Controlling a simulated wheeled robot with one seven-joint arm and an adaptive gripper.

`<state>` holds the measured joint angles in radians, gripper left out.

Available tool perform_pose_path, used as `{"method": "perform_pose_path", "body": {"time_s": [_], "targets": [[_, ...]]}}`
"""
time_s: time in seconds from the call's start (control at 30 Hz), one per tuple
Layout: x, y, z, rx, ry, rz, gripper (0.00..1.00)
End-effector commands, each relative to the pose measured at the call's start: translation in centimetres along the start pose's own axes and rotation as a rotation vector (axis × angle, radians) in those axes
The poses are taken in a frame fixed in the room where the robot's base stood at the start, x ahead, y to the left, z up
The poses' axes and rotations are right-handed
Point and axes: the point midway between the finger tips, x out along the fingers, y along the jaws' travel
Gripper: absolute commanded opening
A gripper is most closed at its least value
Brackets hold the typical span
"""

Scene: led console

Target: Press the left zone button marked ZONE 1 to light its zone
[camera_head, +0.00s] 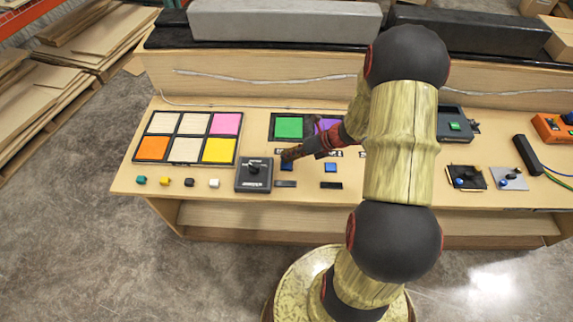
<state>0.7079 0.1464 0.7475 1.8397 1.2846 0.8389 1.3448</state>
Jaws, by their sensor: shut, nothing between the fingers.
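A blue button (287,167) sits on the wooden console on the left of a pair, partly covered by my gripper. A second blue button (330,168) is to its right, in the clear. Above the left button is a green zone panel (289,127), and beside it a purple panel (325,125) is partly hidden by my arm. The label by the left button is too small and covered to read. My gripper (287,157) is shut and empty, its tip at the left button. I cannot tell whether it touches.
A black joystick box (253,176) stands just left of the left button. A six-panel colour board (188,137) and several small cubes (190,182) lie farther left. Dark plates (331,185) lie in front of the buttons. More controls stand at the right.

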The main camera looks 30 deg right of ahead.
Motion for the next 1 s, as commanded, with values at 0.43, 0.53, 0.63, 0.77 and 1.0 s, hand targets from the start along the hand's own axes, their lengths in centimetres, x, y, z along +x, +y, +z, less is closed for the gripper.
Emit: {"method": "perform_pose_path", "body": {"time_s": [0.43, 0.53, 0.63, 0.77, 1.0], "targets": [[0.03, -0.02, -0.03, 0.000, 0.000, 0.000, 0.00], [0.18, -0.12, -0.15, 0.000, 0.000, 0.000, 0.00], [0.42, -0.30, -0.33, 0.001, 0.000, 0.001, 0.00], [0.58, -0.43, -0.42, 0.001, 0.000, 0.000, 0.00], [0.56, -0.41, -0.42, 0.000, 0.000, 0.000, 0.00]]}}
